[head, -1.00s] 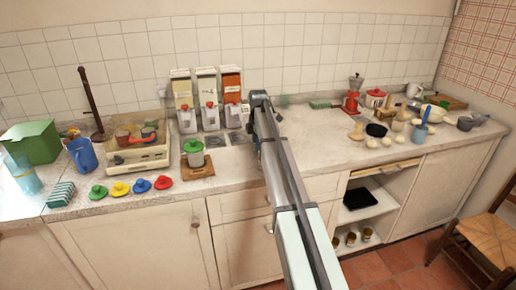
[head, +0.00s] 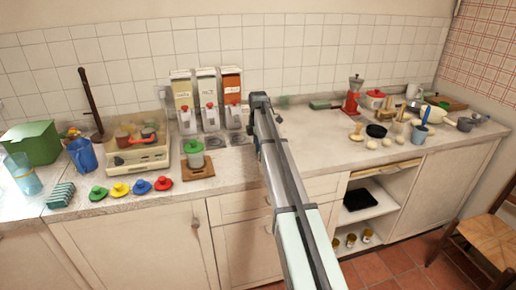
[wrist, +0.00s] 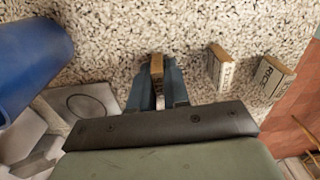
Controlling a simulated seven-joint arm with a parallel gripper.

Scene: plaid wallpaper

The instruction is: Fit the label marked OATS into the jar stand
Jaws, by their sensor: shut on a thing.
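My gripper (wrist: 160,88) is shut on a small wooden label block (wrist: 157,67), held between its two fingertips close to the speckled counter. The block's marked face is not readable here, so I cannot confirm that it says OATS. Two similar label blocks, one nearer (wrist: 221,67) and one farther right (wrist: 270,77), stand on the counter to the right; their lettering is too small to read surely. In the head view the jar stand (head: 198,174) is a brown wooden base carrying a green-lidded jar (head: 195,155), left of my arm. My fingertips are hidden there behind my arm.
Three dispensers (head: 206,95) stand against the tiled wall behind the jar stand. Coloured lids (head: 142,187) lie along the front edge to its left. A blue cylindrical thing (wrist: 28,62) and grey plates (wrist: 82,104) lie left of my gripper in the wrist view.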

